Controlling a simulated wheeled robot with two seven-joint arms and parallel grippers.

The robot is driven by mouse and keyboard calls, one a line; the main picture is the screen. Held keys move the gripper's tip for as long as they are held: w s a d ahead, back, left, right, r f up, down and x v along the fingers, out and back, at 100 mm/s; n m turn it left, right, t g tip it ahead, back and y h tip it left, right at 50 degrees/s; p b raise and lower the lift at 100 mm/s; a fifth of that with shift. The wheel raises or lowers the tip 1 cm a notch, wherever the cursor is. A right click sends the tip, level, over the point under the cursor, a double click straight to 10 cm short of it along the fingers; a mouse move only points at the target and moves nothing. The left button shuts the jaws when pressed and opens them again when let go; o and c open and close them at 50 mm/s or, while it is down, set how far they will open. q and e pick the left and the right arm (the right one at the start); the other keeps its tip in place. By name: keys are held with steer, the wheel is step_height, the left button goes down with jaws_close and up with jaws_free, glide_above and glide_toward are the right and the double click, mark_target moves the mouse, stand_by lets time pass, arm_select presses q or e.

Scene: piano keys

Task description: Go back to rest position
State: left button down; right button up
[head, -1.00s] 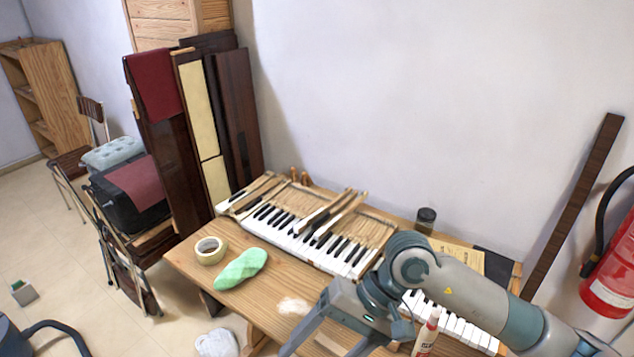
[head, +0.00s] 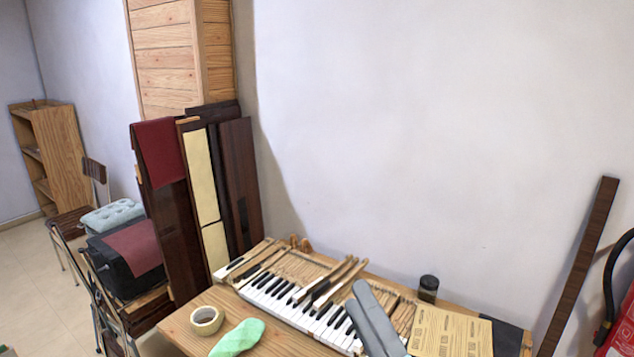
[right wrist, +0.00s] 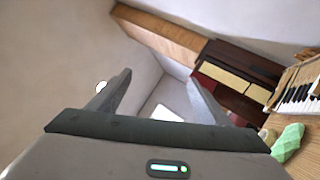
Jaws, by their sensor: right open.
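My right gripper (head: 360,292) shows at the bottom of the head view as grey fingers, in front of the piano keyboard (head: 290,305). In the right wrist view its two fingers (right wrist: 160,85) stand wide apart with nothing between them, so it is open and empty. The keyboard, with black and white keys, lies on the wooden table and also shows at the right edge of the wrist view (right wrist: 300,95). The rest of my right arm is out of the head view. My left gripper is not in view.
The wooden table (head: 180,338) holds a tape roll (head: 206,320), a green cloth (head: 238,338), a dark jar (head: 428,289) and paper sheets (head: 450,332). Dark panels (head: 240,185) lean on the wall at left. A dark plank (head: 580,265) leans at right.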

steer(key=s+d+f+m+g+h, duration=0.1)
steer(key=d+f+m+g+h, duration=0.1)
steer(key=d+f+m+h, duration=0.35)
steer(key=s+d+f+m+g+h, duration=0.1)
steer(key=d+f+m+g+h, duration=0.15)
steer(key=f+m, duration=0.5)
steer(key=s+d+f+m+g+h, duration=0.15)
steer(key=d+f+m+h, duration=0.3)
steer(key=f, duration=0.45)
steer(key=s+d+f+m+g+y, duration=0.1)
steer(key=s+d+f+m+g, duration=0.15)
steer(key=s+f+g, duration=0.55)
steer(key=s+d+f+m+g, duration=0.1)
steer(key=s+f+m+g, duration=0.25)
steer(key=s+f, duration=0.85)
steer(key=s+f+g+b, duration=0.1)
steer(key=s+f+b, duration=0.15)
steer(key=f, duration=1.35)
steer(key=s+f+b, duration=0.2)
steer(key=f+b, duration=0.1)
steer(key=f, duration=1.4)
steer(key=s+d+f+g+b, duration=0.1)
steer(key=s+f+b, duration=0.3)
steer(key=s+f, duration=1.2)
step_height(320, 180, down, 4)
steer(key=shift+s+d+f, duration=0.2)
steer(key=shift+s+d, duration=0.05)
steer(key=shift+d, duration=0.3)
